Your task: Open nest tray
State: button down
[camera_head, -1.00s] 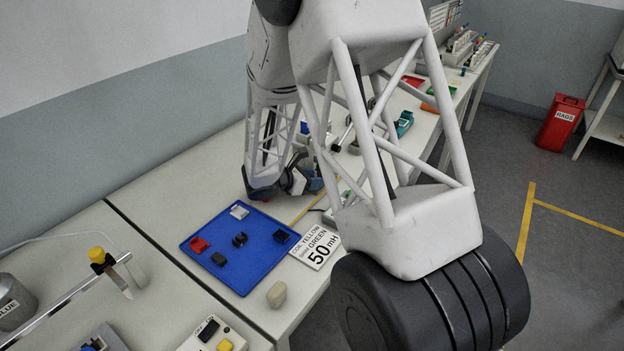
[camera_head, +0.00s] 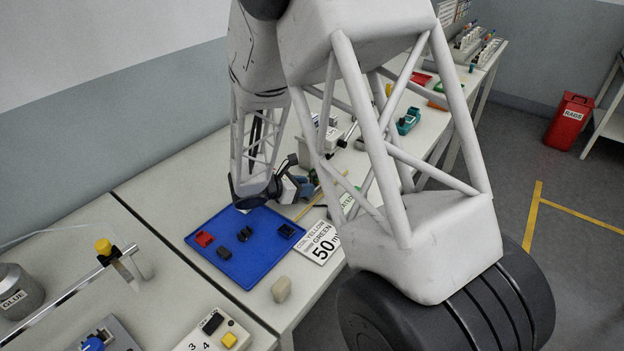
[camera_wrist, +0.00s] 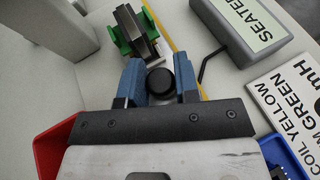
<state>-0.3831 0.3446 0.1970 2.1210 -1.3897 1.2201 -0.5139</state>
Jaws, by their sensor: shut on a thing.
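My gripper (camera_wrist: 160,88) has blue fingers on both sides of a round black knob (camera_wrist: 160,80) and is shut on it. In the head view, my gripper (camera_head: 306,188) is low over the bench, just beyond the blue tray, partly hidden by my arm. A green holder (camera_wrist: 120,38) with a dark grey block (camera_wrist: 134,28) in it stands just beyond the knob in the wrist view. No part is clearly marked as the nest tray, and I cannot tell what the knob is attached to.
A blue tray (camera_head: 222,262) holds several small connectors, including a red one (camera_head: 204,239). A coil label card (camera_head: 318,243) lies beside it. A grey display box (camera_wrist: 238,40) is right of the fingers. A red object (camera_wrist: 48,150) shows at lower left of the wrist view.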

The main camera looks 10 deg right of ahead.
jog(key=s+a, duration=0.4)
jog(key=shift+s+a, duration=0.35)
jog(key=shift+a, duration=0.05)
jog(key=c, duration=0.9)
grip_release()
jog(key=shift+s+a+r, duration=0.1)
jog(key=shift+a, duration=0.05)
jog(key=shift+v, duration=3.7)
jog(key=shift+s+r, duration=0.1)
